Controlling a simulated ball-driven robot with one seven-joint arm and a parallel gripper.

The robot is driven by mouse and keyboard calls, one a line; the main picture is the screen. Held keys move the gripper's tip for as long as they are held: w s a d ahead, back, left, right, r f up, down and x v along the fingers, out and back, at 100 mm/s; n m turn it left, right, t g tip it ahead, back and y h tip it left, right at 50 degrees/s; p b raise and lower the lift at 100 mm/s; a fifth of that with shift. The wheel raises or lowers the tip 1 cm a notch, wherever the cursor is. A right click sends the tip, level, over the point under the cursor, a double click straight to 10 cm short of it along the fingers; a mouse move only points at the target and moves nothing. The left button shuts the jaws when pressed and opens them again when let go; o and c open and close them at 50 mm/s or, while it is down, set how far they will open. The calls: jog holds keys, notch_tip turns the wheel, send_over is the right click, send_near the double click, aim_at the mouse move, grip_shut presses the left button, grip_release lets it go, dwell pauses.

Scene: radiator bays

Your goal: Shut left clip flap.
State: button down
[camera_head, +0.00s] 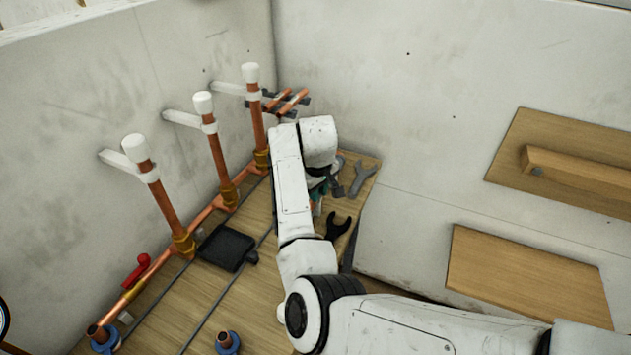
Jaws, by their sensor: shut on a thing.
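The clips are small here and partly behind a white-capped riser and my arm. I cannot tell which part is the left clip flap or how far it stands open. My gripper (325,191) is right of and nearer than the clips, above the wooden bench, mostly hidden by my white arm. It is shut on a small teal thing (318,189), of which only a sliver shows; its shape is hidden.
Copper risers with white caps (134,147) line the left wall on white brackets. A red valve handle (138,268) and a black box (227,248) lie nearer. A grey wrench (362,179) and a black wrench (338,226) lie right of my arm. Wooden boards (520,275) are on the right.

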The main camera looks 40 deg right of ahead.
jog(key=shift+s+d+f+t+y+p, duration=0.15)
jog(key=shift+s+f+t+p, duration=0.1)
jog(key=shift+t, duration=0.25)
jog(key=shift+s+a+f+t+y+p, duration=0.15)
jog(key=shift+f+t+p, duration=0.1)
jog(key=shift+t, duration=0.25)
jog(key=shift+d, duration=0.1)
jog(key=c, duration=1)
grip_release()
jog(key=shift+r, duration=0.1)
jog(key=v, duration=1)
jog(key=shift+r+b, duration=0.35)
jog(key=shift+b, duration=0.05)
